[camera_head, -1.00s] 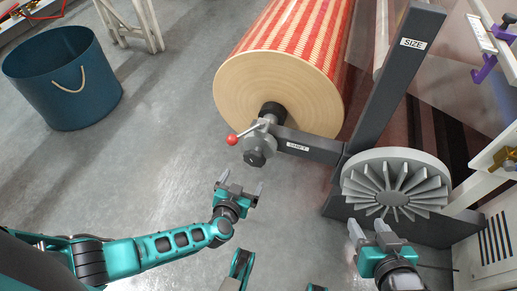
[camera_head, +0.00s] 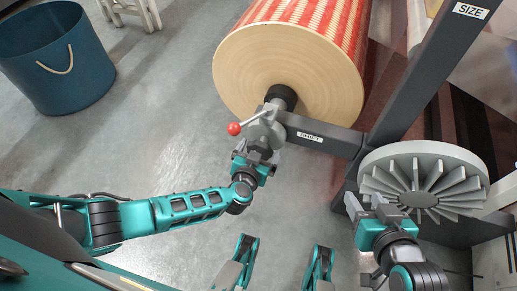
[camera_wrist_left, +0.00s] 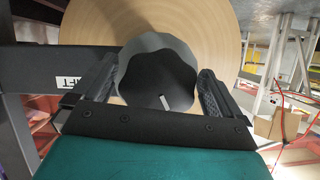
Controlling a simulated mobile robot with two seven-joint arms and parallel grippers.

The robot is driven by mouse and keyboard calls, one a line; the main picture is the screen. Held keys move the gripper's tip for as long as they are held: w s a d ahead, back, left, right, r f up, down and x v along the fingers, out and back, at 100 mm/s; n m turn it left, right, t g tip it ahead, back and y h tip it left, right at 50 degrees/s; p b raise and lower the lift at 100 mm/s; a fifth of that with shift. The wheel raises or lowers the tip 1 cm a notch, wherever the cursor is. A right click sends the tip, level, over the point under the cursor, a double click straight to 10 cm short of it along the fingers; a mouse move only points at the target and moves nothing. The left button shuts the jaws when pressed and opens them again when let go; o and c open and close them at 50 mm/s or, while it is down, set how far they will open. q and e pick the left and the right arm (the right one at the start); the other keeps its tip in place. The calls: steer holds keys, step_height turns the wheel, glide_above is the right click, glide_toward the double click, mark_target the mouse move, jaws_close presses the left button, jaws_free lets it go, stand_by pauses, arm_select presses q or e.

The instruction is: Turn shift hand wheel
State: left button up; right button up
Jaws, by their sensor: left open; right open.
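The shift hand wheel (camera_head: 268,132) is a grey disc with a dark lobed knob (camera_wrist_left: 158,80), on the arm labelled SHIFT (camera_head: 310,137). A thin lever with a red ball (camera_head: 234,128) stands out from it to the left. My left gripper (camera_head: 258,152) is right at the wheel, its jaws open. In the left wrist view its two fingers (camera_wrist_left: 152,92) stand apart on either side of the dark knob; I cannot tell if they touch it. My right gripper (camera_head: 375,204) is open and empty, just in front of the big grey finned wheel (camera_head: 425,178).
A large roll (camera_head: 290,72) with red patterned material sits behind the hand wheel. A dark post labelled SIZE (camera_head: 425,75) rises at the right. A blue bucket (camera_head: 55,60) stands at the far left. The floor between bucket and roll is clear.

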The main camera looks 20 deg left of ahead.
arm_select(q)
steer(key=shift+c, duration=0.4)
steer(key=c, duration=0.8)
